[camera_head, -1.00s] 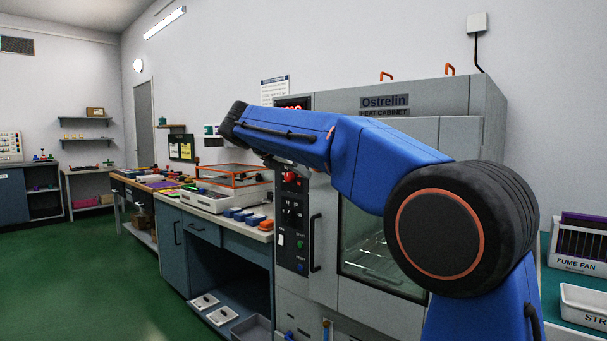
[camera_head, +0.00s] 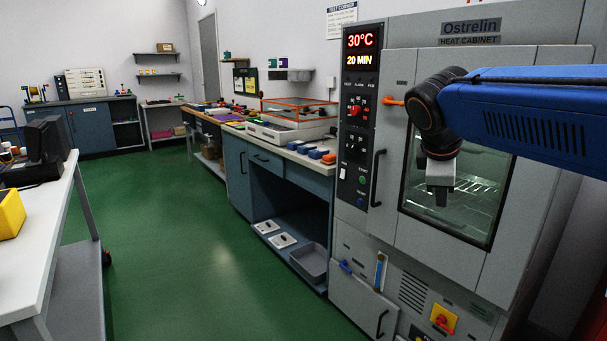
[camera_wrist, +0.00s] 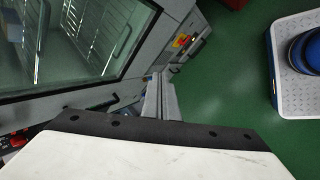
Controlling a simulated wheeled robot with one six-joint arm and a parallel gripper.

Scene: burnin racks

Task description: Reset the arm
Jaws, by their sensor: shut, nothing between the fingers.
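My gripper (camera_head: 440,190) hangs at the end of my blue arm in the head view, pointing down in front of the heat cabinet's glass door (camera_head: 455,195). In the wrist view its fingers (camera_wrist: 160,97) are together with nothing between them. The grey heat cabinet (camera_head: 400,260) is labelled Ostrelin, and its display (camera_head: 362,49) reads 30°C and 20 MIN. Its door looks closed, and wire shelves show through the glass. I cannot tell the gap between my gripper and the door.
A white-topped bench (camera_head: 45,215) with a yellow bin (camera_head: 10,213) stands at the left. A blue-grey workbench (camera_head: 240,180) runs along the wall beside the cabinet. The green floor (camera_head: 170,240) between them is clear. My base shows at right in the wrist view.

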